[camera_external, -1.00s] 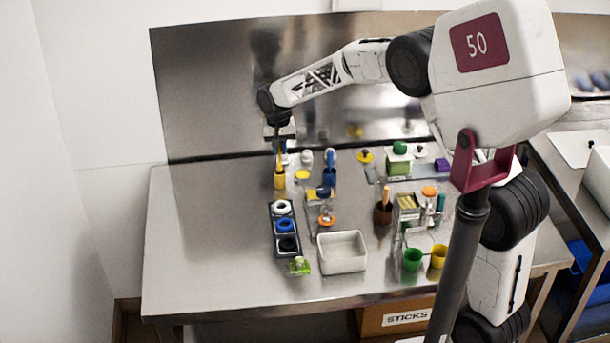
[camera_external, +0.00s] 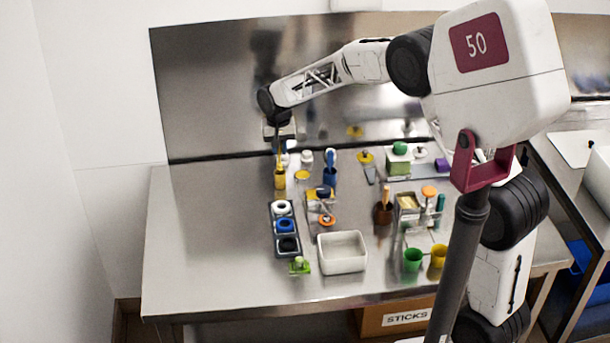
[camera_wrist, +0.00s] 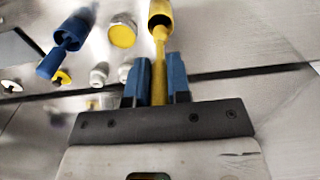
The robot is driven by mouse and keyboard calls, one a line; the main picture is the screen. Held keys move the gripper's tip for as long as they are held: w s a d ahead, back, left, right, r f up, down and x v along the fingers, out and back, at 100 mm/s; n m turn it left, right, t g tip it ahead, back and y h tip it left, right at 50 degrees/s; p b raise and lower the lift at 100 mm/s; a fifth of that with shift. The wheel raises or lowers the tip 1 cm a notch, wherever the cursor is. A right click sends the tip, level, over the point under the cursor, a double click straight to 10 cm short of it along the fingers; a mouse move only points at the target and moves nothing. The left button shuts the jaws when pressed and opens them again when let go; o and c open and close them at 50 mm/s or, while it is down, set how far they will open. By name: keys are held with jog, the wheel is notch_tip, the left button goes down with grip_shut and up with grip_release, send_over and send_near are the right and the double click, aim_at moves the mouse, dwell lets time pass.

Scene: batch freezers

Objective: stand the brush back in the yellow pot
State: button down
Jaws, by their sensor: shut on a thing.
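The yellow pot (camera_external: 280,181) stands upright at the back left of the steel table. The brush (camera_external: 281,158) is yellow and stands roughly upright, its lower end meeting the pot's mouth. In the wrist view the brush (camera_wrist: 159,62) runs from between my blue fingertips to the opening of the yellow pot (camera_wrist: 160,10); its lower end is hidden there. My gripper (camera_wrist: 158,80) is shut on the brush's upper part, above the pot. My gripper (camera_external: 280,140) is small and dark in the external view.
A blue pot (camera_external: 330,177) with a blue tool stands to the right. A yellow lid (camera_external: 302,175) and a white-capped bottle (camera_external: 306,158) are close by. A dark rack with several rings (camera_external: 284,226) lies in front. The table's left side is clear.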

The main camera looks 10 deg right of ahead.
aim_at(281, 163)
jog(key=shift+f, duration=2.9)
dwell(0.4)
jog(key=c, duration=0.5)
grip_release()
jog(key=shift+r, duration=0.2)
jog(key=shift+r, duration=3.25)
